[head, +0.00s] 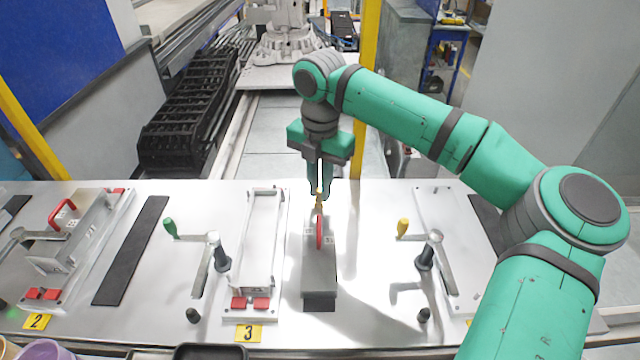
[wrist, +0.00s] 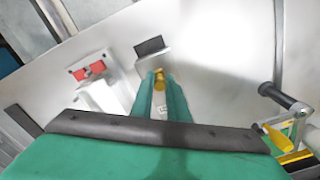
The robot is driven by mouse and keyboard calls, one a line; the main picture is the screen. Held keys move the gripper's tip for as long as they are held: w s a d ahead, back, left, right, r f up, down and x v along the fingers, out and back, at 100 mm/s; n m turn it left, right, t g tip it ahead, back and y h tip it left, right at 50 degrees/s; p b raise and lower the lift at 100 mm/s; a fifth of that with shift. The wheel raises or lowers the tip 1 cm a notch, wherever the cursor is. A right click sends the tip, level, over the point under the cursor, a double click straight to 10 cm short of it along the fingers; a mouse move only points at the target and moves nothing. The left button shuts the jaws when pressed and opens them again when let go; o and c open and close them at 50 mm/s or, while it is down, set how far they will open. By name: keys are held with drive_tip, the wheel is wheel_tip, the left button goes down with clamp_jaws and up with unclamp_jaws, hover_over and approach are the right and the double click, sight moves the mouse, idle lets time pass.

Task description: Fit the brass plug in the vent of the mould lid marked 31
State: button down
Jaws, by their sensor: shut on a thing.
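My gripper (head: 320,190) points down, shut on a small brass plug (head: 319,205). In the wrist view, the plug (wrist: 160,82) shows yellow between the green fingertips (wrist: 160,92). Below it, a grey mould lid (head: 319,275) with an upright red handle (head: 319,234) lies on a black strip (head: 319,303). The lid's edge (wrist: 153,62) shows beyond the fingers in the wrist view. The plug is over the lid's far part; I cannot tell whether it touches. The lid's small labels are unreadable and its vent is not discernible.
An open mould fixture (head: 258,240) by yellow sign 3 (head: 248,333) stands left of the lid. Clamp posts with a green knob (head: 169,228) and a yellow knob (head: 403,228) flank it. Another mould with a red-handled lid (head: 62,215) is far left.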

drive_tip(key=shift+f, duration=0.2)
drive_tip(key=c, duration=1.6)
unclamp_jaws()
drive_tip(key=shift+c, duration=0.2)
wheel_tip(320, 180, up, 11)
